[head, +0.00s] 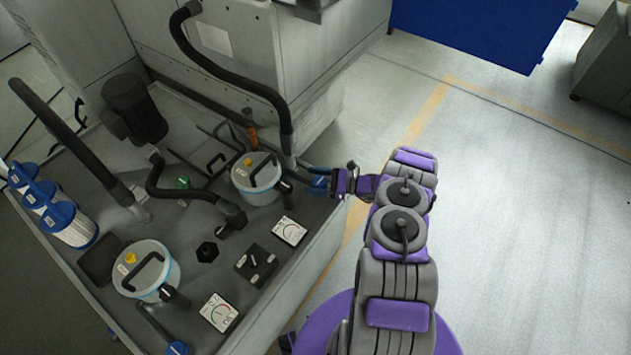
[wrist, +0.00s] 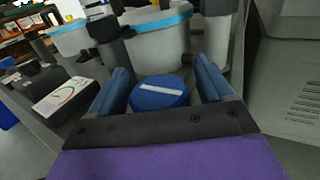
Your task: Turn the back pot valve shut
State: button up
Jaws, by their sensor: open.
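The back pot (head: 256,190), white with a blue band and a black handle, stands at the machine's right edge. In the wrist view its pale wall and blue band (wrist: 160,42) rise just beyond my gripper. The back pot valve is a round blue knob (wrist: 160,95) with a white bar across its top, lying nearly left to right in the wrist view. My gripper (wrist: 162,76) is open, with one blue finger on each side of the knob. Whether the fingers touch it I cannot tell. In the head view my gripper (head: 322,183) is beside the back pot and largely covers the valve.
The front pot (head: 150,280) has a similar blue valve (head: 177,348) beside it. White gauges (head: 290,231) and a black switch box (head: 256,265) sit on the deck near my gripper. A black hose (head: 240,85) arches above the back pot. The floor at right is clear.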

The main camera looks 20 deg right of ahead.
jog(key=shift+a, duration=0.25)
jog(key=shift+d, duration=0.25)
jog(key=c, duration=1)
jog(key=shift+o, duration=0.2)
